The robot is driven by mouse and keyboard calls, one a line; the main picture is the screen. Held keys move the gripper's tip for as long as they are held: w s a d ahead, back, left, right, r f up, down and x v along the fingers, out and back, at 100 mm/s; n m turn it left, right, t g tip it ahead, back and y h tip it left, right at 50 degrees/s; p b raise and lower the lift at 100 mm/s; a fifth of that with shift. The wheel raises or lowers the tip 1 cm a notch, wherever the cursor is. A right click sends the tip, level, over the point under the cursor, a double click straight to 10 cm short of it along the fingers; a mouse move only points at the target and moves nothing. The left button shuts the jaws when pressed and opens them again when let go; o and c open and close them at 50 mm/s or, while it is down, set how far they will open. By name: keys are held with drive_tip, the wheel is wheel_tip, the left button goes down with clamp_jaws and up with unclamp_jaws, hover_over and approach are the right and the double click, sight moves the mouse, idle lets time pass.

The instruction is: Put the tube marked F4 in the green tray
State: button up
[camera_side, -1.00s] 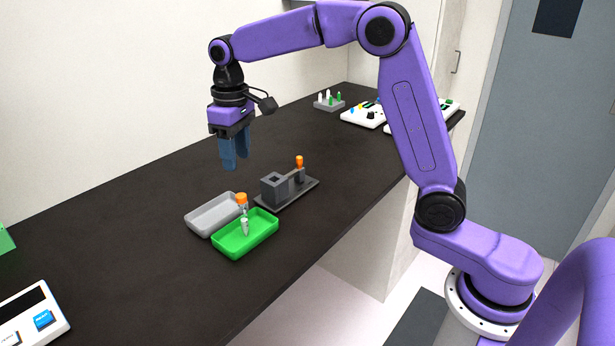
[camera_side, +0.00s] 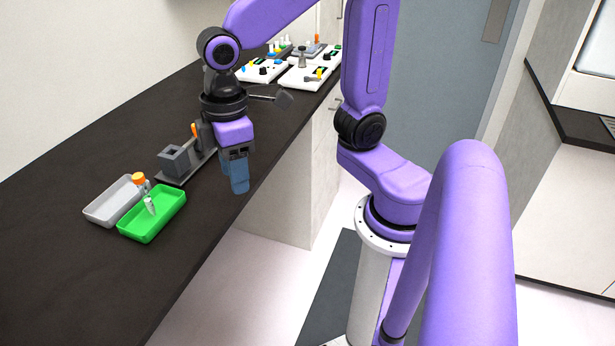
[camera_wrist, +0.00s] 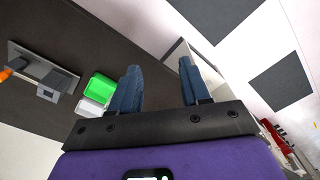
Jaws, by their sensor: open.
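The green tray (camera_side: 152,229) lies on the dark bench and also shows in the wrist view (camera_wrist: 100,85). A clear tube with an orange cap (camera_side: 139,180) stands tilted at the green tray, its pale lower part inside. Another orange-capped piece (camera_side: 195,130) stands on the grey fixture (camera_side: 175,160), partly behind my gripper; it also shows in the wrist view (camera_wrist: 6,74). No F4 mark is legible on either. My gripper (camera_side: 238,180) is open and empty, pointing down to the right of the trays near the bench's front edge. Its blue fingers (camera_wrist: 160,68) stand apart in the wrist view.
A grey tray (camera_side: 105,212) lies left of the green tray. White devices (camera_side: 310,72) and small racks stand at the far end of the bench. The near bench surface is clear. Floor shows beyond the front edge.

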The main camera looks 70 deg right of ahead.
drive_tip(key=s+d+f+n, duration=0.2)
drive_tip(key=s+d, duration=0.3)
drive_tip(key=s, duration=0.6)
drive_tip(key=shift+d+f+n, duration=0.3)
drive_tip(key=shift+f+n, duration=0.1)
drive_tip(key=shift+f, duration=0.25)
